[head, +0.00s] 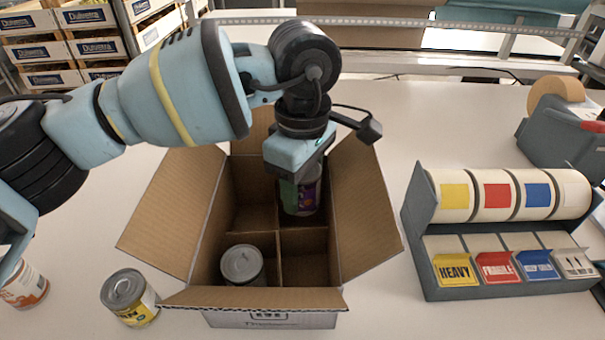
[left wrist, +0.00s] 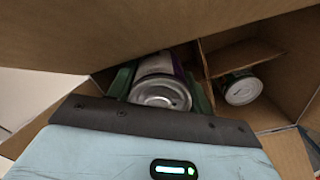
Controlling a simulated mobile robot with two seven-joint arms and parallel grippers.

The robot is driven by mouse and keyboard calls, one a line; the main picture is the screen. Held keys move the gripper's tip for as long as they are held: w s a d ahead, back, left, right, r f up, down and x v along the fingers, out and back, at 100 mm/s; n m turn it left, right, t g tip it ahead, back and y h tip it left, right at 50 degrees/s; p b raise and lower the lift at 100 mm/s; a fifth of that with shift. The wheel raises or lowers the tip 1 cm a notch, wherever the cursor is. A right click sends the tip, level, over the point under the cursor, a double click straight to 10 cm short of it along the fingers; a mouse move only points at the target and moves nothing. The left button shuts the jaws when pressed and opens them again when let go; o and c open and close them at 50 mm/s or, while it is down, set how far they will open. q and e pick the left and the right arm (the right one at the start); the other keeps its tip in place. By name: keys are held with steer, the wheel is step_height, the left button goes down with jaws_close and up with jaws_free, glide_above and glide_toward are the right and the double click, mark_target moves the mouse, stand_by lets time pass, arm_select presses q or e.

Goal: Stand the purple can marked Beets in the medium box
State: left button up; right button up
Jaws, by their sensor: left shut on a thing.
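The purple can (head: 308,198) is in the jaws of my left gripper (head: 297,188), down inside the back right compartment of the open cardboard box (head: 285,318). It looks roughly upright; I cannot tell whether its base touches the box floor. Its label is mostly hidden, so I cannot read the name. In the left wrist view the can (left wrist: 162,92) shows its grey metal end between the two green fingers. A second can (head: 242,265) stands in the box's front left compartment; it also shows in the left wrist view (left wrist: 242,88). My right gripper is not in view.
A yellow-labelled can (head: 130,298) and an orange-and-white can (head: 24,286) stand left of the box. A label dispenser (head: 500,230) is on the right, with a tape dispenser (head: 565,135) behind it. The box's flaps stand spread outward. Table behind the box is clear.

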arm_select(q)
steer(key=shift+f, duration=0.9)
steer(key=shift+f+b, duration=0.3)
steer(key=shift+b, duration=0.05)
steer(key=o, duration=1.2)
steer(key=shift+c, duration=0.2)
